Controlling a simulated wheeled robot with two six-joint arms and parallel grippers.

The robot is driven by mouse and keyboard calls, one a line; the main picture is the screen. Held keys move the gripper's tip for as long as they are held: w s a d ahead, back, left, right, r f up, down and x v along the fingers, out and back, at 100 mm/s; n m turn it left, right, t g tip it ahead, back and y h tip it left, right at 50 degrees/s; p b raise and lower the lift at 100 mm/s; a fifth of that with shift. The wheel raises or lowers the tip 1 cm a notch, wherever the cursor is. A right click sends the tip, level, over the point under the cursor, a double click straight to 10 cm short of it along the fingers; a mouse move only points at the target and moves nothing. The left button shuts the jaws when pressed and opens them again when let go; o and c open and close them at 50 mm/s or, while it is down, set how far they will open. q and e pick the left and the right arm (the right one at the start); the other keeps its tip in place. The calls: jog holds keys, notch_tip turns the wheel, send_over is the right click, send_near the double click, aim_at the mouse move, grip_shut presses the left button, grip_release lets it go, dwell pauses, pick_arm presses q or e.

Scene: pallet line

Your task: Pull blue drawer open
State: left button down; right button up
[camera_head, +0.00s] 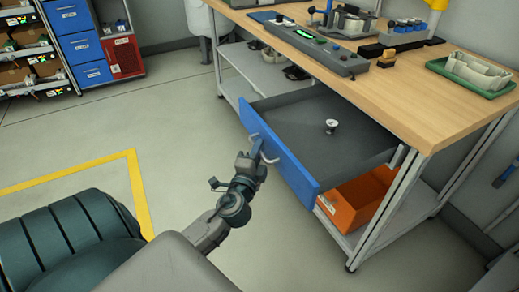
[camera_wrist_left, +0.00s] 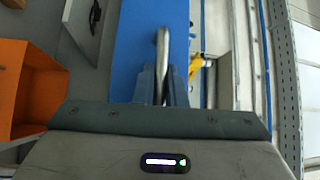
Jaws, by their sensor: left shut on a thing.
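The blue drawer (camera_head: 281,158) under the wooden workbench is pulled out, with its grey inside showing. A small white-topped round thing (camera_head: 331,126) is in it. My left gripper (camera_head: 258,150) is at the drawer front, shut on the silver handle (camera_head: 268,157). In the left wrist view the handle (camera_wrist_left: 162,55) passes between the fingers (camera_wrist_left: 162,88), with the blue drawer front (camera_wrist_left: 150,30) behind it. My right gripper is not in view.
The wooden workbench (camera_head: 400,95) carries a control panel, a green tray (camera_head: 472,75) and several devices. An orange bin (camera_head: 355,198) is on the shelf below the drawer. Blue cabinet drawers (camera_head: 80,45) stand at the back left. The floor before the bench is clear.

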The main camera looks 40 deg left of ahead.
pick_arm(q)
jog(key=c, duration=1.8)
grip_release()
jog(key=shift+o, duration=0.2)
